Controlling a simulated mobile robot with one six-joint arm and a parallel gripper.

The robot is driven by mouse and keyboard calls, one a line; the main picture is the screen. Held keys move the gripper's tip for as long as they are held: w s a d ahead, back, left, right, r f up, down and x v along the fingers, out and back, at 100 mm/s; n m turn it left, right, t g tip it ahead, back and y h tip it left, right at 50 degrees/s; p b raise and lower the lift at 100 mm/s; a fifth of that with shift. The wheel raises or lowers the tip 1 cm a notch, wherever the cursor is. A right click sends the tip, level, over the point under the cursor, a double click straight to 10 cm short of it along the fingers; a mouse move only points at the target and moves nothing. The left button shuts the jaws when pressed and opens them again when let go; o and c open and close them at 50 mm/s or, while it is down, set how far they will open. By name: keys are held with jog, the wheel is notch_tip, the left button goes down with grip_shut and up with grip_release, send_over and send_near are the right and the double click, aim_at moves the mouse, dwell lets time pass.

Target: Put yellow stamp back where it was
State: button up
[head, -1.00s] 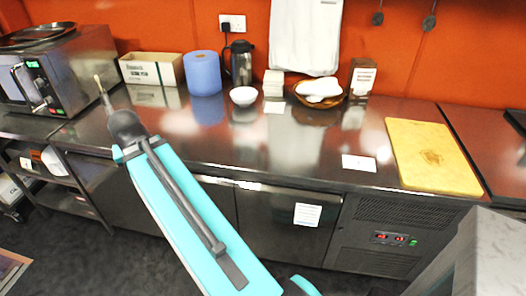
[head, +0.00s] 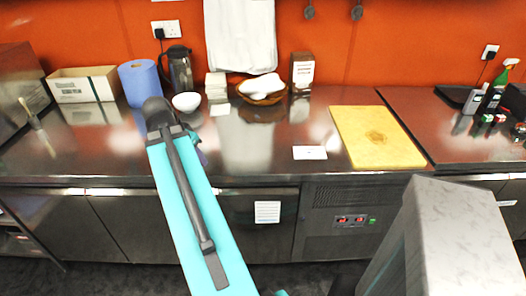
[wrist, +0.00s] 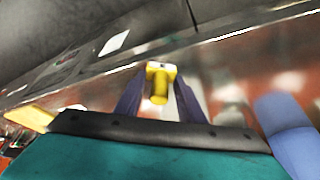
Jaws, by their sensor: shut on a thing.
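The yellow stamp (wrist: 160,84) shows in the wrist view between the two dark purple fingers of my gripper (wrist: 160,76). My gripper is shut on it, and the stamp's square end points away from the camera. In the head view my arm hides most of the gripper and I cannot make out the stamp. The arm reaches toward the counter (head: 255,165) at the left of centre. Small items with red and green tops (head: 487,119) stand on the far right counter; they are too small to identify.
A yellow cutting board (head: 376,137) lies right of centre, with a white card (head: 310,153) beside it. A white bowl (head: 186,102), blue roll (head: 139,83), jug (head: 180,70) and basket (head: 261,98) stand along the back. The counter's middle front is clear.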

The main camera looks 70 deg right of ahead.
jog(key=s+d+m+g, duration=0.1)
jog(key=s+d+m, duration=0.1)
jog(key=s, duration=0.3)
jog(key=s+d+m+y+b, duration=0.1)
jog(key=s+d+m, duration=0.2)
jog(key=s, duration=0.2)
jog(key=s+d+m+g, duration=0.1)
jog(key=s+d+m, duration=0.1)
jog(key=s, duration=0.3)
jog(key=shift+s+d+f+g, duration=0.2)
jog(key=shift+s+d+g, duration=0.15)
jog(key=shift+d, duration=0.2)
jog(key=d+p, duration=0.1)
jog(key=d, duration=0.4)
jog(key=d+f+p, duration=0.1)
jog(key=d, duration=0.8)
jog(key=shift+w+d+f+p, duration=0.15)
jog(key=shift+w+d+p, duration=0.05)
jog(key=shift+d+p, duration=0.2)
jog(key=shift+d, duration=0.75)
jog(key=shift+a+f+p, duration=0.2)
jog(key=shift+f+p, duration=0.4)
jog(key=shift+f, duration=1.25)
jog(key=shift+f, duration=0.15)
